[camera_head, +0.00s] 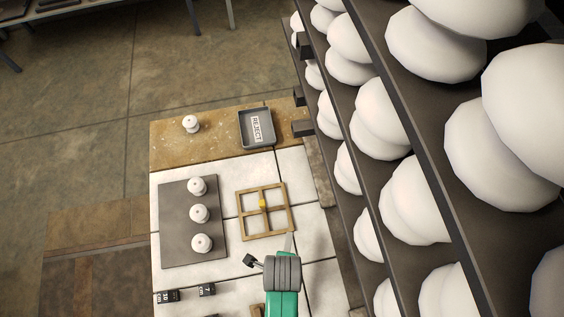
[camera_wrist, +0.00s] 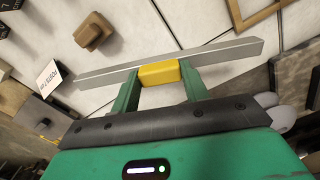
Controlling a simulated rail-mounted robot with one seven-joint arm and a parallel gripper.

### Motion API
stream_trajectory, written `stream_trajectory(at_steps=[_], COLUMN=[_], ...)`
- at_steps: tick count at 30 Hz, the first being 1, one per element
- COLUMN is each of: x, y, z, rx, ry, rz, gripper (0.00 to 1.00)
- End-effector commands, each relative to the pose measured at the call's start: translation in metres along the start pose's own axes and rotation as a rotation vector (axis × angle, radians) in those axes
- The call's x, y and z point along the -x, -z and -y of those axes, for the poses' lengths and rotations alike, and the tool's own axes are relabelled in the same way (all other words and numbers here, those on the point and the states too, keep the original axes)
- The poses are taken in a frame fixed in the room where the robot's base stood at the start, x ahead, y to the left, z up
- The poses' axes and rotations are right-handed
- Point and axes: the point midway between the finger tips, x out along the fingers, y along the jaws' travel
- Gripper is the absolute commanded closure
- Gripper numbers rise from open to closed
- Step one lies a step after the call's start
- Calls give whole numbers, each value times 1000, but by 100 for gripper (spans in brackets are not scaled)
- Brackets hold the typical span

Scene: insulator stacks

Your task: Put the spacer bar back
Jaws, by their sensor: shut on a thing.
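The spacer bar (camera_wrist: 215,54) is a long, light grey bar with a yellow grip block at its middle. My gripper (camera_wrist: 158,76) is shut on the yellow block, its two green fingers at either side. The bar extends past the fingers to both sides. I cannot tell how far it is above the tiles. In the head view, my green and grey wrist hides most of the bar. A pale strip above the wrist, probably one end of the bar (camera_head: 289,243), shows beside the wooden frame.
A four-opening wooden frame (camera_head: 240,213) with a yellow piece lies on the tiles. A grey plate (camera_head: 175,223) bears three white insulators. A reject tray (camera_head: 244,142) and a lone insulator (camera_head: 190,123) are behind. Insulator racks (camera_head: 385,95) crowd the right. A brown block (camera_wrist: 92,30) lies near the bar.

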Motion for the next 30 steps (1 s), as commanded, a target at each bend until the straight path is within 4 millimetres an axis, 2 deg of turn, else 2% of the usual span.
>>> stream_trajectory(at_steps=[7, 15, 23, 27, 30], x=[2, -49, -63, -86, -96], y=[4, 4, 4, 4, 4], z=[5, 4, 5, 4, 4], rx=[-3, -2, -2, -3, -3], ry=[1, -1, 2, -1, 0], rz=[2, 1, 1, 1, 1], gripper=[100, 100, 100, 100, 100])
